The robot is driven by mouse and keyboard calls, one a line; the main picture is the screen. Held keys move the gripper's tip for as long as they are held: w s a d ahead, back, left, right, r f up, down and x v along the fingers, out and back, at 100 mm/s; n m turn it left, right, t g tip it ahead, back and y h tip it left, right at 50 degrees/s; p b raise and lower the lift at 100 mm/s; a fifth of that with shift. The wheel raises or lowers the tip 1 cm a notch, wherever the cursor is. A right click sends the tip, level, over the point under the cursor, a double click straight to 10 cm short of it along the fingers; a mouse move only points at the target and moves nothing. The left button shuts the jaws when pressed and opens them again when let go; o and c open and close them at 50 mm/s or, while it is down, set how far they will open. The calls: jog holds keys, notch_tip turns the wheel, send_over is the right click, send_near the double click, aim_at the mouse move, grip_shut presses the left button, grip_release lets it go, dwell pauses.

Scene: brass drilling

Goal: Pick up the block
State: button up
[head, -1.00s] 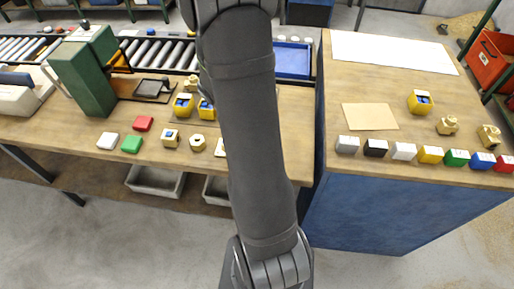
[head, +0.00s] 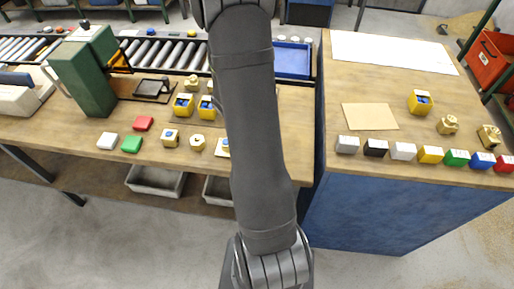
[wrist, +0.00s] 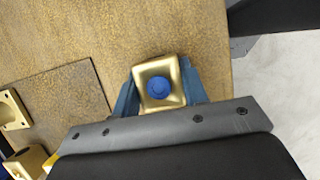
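In the wrist view, a brass block (wrist: 152,102) with a round blue insert (wrist: 158,88) on its top face sits between the two blue fingers of my gripper (wrist: 160,78). The fingers flank the block closely on both sides; whether they press on it is not clear. My gripper itself is hidden in the head view.
Red (head: 143,123), green and white blocks lie further left, near a green press (head: 84,78). A right-hand bench (head: 380,85) holds a row of coloured blocks. The table edge is close to the gripper.

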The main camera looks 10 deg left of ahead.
grip_shut()
jog(key=shift+r, duration=0.15)
